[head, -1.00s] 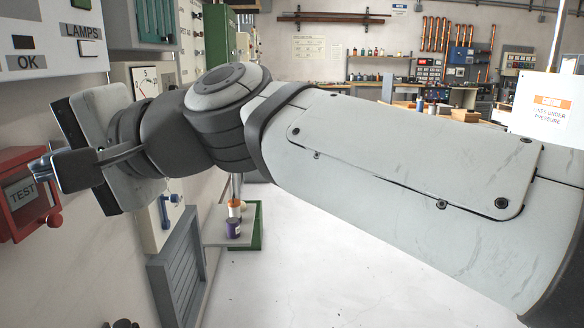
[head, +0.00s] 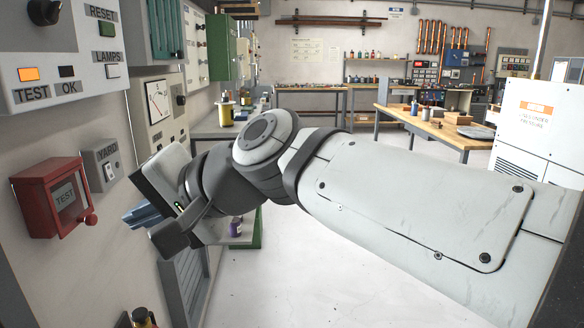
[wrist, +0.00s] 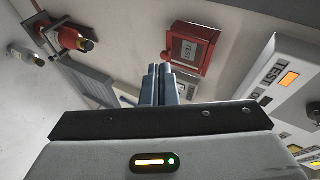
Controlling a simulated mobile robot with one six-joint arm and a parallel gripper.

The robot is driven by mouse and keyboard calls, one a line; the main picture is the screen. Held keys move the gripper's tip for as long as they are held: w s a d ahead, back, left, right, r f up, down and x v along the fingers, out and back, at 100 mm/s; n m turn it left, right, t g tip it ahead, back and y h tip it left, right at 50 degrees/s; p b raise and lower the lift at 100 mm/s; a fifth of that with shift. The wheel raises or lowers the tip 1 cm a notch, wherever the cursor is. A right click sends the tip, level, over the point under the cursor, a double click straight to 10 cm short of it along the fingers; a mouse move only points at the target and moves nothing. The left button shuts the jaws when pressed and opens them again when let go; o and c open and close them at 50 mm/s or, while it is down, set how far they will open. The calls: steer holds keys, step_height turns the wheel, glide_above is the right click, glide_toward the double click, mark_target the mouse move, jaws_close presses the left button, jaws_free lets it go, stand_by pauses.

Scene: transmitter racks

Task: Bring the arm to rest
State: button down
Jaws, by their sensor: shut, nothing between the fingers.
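My gripper (head: 143,215) is at the left of the head view, with its blue-grey fingers pointing left toward the wall. In the wrist view the fingers (wrist: 161,75) are side by side and shut, with nothing held. My arm stretches across from the lower right, bent at the wrist joint.
A panel (head: 70,58) at upper left has an orange lamp lit above its TEST label. A YARD switch (head: 108,172) and a dial gauge (head: 158,102) are near my wrist. A white cabinet (head: 535,130) stands at right. The floor (head: 300,270) beneath my arm is clear.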

steer(key=w+d+f+h+p, duration=0.1)
steer(key=d+f+h+p, duration=0.15)
steer(key=d, duration=0.35)
steer(key=w+d+f+t+h+p, duration=0.1)
steer(key=w+d+h+p, duration=0.1)
steer(key=d+p, duration=0.3)
steer(key=w+d+f+h+p, duration=0.1)
steer(key=d+f+h+p, duration=0.15)
steer(key=d, duration=0.45)
steer(key=s+d+f+g+h+p, duration=0.1)
steer(key=s+d+f+h+p, duration=0.1)
steer(key=d, duration=0.6)
steer(key=s+d+f+g+h+p, duration=0.1)
steer(key=s+d+f+h+p, duration=0.1)
steer(key=d, duration=0.5)
steer(key=s+h+p, duration=0.1)
steer(key=p, duration=0.1)
steer(key=shift+s+d+f+n+p, duration=0.15)
steer(key=shift+s+d+n+p, duration=0.15)
steer(key=shift+d+n+p, duration=0.1)
